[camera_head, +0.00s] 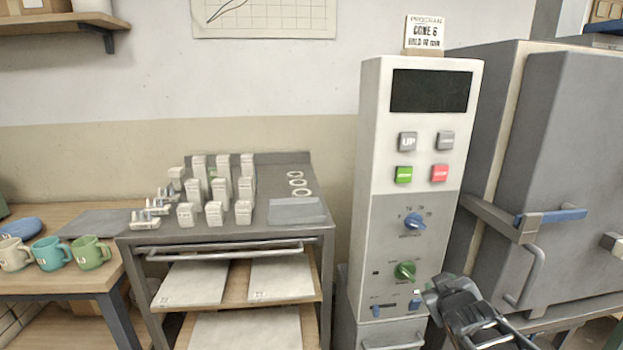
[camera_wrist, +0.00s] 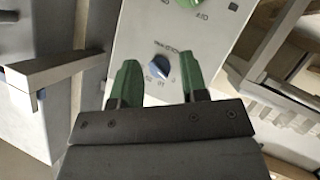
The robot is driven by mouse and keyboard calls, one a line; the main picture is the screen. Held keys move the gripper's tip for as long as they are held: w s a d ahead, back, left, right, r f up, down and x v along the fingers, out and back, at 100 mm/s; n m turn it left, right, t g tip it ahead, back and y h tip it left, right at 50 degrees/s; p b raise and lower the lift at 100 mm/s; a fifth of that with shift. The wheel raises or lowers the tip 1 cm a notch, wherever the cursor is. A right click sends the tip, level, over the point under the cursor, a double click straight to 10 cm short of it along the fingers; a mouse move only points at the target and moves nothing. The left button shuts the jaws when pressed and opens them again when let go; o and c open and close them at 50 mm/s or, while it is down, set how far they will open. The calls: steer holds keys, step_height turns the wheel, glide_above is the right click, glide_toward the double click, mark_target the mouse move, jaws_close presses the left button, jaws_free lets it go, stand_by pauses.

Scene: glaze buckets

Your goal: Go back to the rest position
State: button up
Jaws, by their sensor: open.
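My gripper (camera_head: 433,290) is at the lower right in the head view, in front of the lower part of the kiln control panel (camera_head: 370,240). In the wrist view its two green fingers (camera_wrist: 160,82) are apart with nothing between them. Past them shows the panel's blue knob (camera_wrist: 158,69), with a green knob (camera_wrist: 187,2) at the top edge. In the head view the blue knob (camera_head: 415,221) and green knob (camera_head: 405,270) are on the grey part of the panel. I cannot tell whether the gripper touches the panel.
A large grey kiln (camera_head: 580,150) with a blue-ended latch (camera_head: 550,216) stands right of the panel. A metal cart (camera_head: 230,237) with several white blocks stands left. A wooden table (camera_head: 75,284) holds mugs at the far left.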

steer(key=s+a+r+m+g+y+p, duration=0.3)
steer(key=s+a+r+g+p, duration=0.6)
steer(key=p, duration=0.7)
steer(key=s+a+r, duration=0.3)
steer(key=s+r, duration=0.1)
steer(key=shift+s+p, duration=0.3)
steer(key=shift+s, duration=0.1)
steer(key=shift+r, duration=0.1)
